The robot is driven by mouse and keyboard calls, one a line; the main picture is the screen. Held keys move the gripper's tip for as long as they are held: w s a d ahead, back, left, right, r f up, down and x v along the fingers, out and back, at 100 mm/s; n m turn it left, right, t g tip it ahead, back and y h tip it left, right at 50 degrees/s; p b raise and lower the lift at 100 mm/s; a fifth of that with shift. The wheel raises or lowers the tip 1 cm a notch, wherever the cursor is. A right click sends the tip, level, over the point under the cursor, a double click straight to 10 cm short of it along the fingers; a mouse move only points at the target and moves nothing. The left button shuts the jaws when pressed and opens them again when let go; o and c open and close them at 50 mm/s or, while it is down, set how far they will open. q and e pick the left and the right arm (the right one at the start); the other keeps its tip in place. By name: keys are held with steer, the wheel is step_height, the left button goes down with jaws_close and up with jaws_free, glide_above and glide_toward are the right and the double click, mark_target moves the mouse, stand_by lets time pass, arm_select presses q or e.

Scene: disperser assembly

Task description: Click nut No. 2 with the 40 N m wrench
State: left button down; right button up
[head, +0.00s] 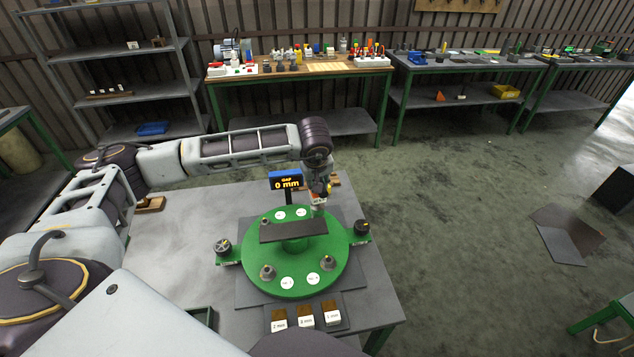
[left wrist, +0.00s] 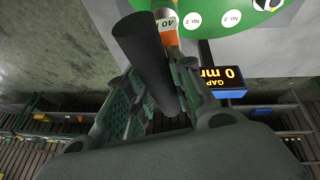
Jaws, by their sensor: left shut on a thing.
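My left gripper (head: 319,190) is at the far right side of the green disc (head: 255,258). It is shut on the dark handle (left wrist: 145,55) of a wrench, whose orange and white collar reads 40 (left wrist: 166,24). The collar also shows in the head view (head: 318,201). The wrench's lower end points to the disc beside the No. 2 label (left wrist: 193,20); nut No. 2 and its contact with the wrench are hidden. Two nuts (head: 267,271) (head: 326,263) show on the near side. My right gripper is not in view.
A gap display (head: 286,183) behind the disc reads 0 mm. A dark bar (head: 293,231) lies across the disc's centre. Side fixtures (head: 222,246) (head: 361,228) flank it. Labelled gauge blocks (head: 305,319) stand at the front.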

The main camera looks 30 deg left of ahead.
arm_select(q)
steer(key=shift+r+p, duration=0.35)
steer(key=shift+r, duration=0.65)
